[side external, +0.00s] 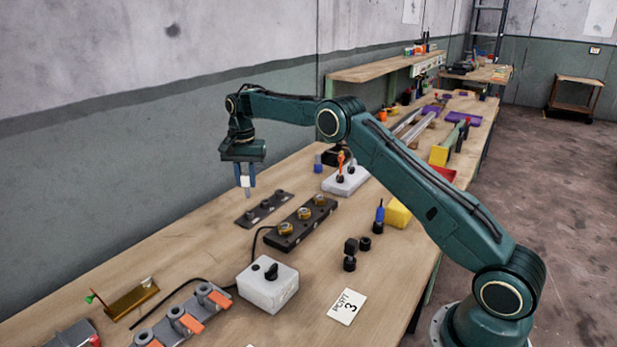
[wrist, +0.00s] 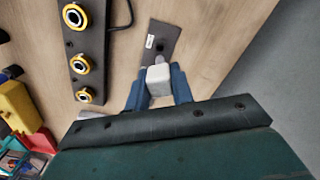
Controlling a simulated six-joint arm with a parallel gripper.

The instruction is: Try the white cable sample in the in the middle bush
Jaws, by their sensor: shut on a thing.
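My gripper (side external: 245,183) points down above the workbench, its two blue fingers shut on a white cable sample. The sample (side external: 246,193) hangs upright below the fingertips. In the wrist view my gripper (wrist: 160,76) holds its blocky white end (wrist: 158,80) between the blue fingers. A flat dark grey strip (side external: 250,216) with several short dark posts lies close to the sample's lower end; I cannot tell the gap. A black block (side external: 302,224) carries three brass-yellow ringed bushes; its middle bush (side external: 303,213) looks empty. The middle ring also shows in the wrist view (wrist: 80,65).
A white box with a black knob (side external: 268,284) and grey clamps with orange levers (side external: 185,318) stand in front. Bare wood lies left of the strip.

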